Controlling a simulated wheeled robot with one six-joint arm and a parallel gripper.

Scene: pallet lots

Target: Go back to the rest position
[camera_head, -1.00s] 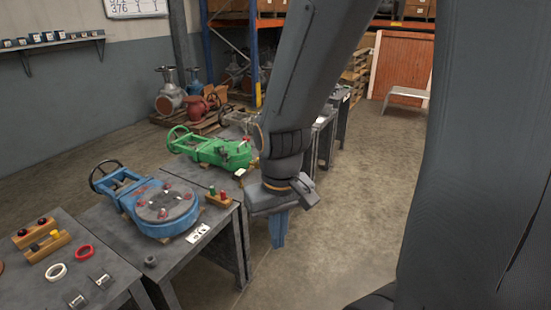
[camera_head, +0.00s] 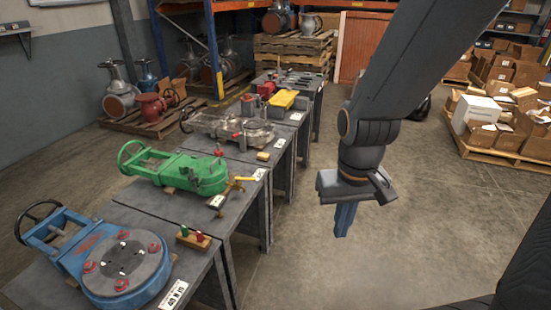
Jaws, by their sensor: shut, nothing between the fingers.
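My gripper (camera_head: 345,220) hangs at the end of my dark arm, right of the row of grey tables. It points down over the bare concrete floor. Its blue fingers are together with nothing between them. It appears clear of the tables and of every valve.
On the tables stand a blue valve (camera_head: 62,238), a green valve (camera_head: 190,172), a grey metal valve (camera_head: 230,128) and a yellow part (camera_head: 283,99). Pallets of boxes (camera_head: 498,95) stand at right. Floor between is clear.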

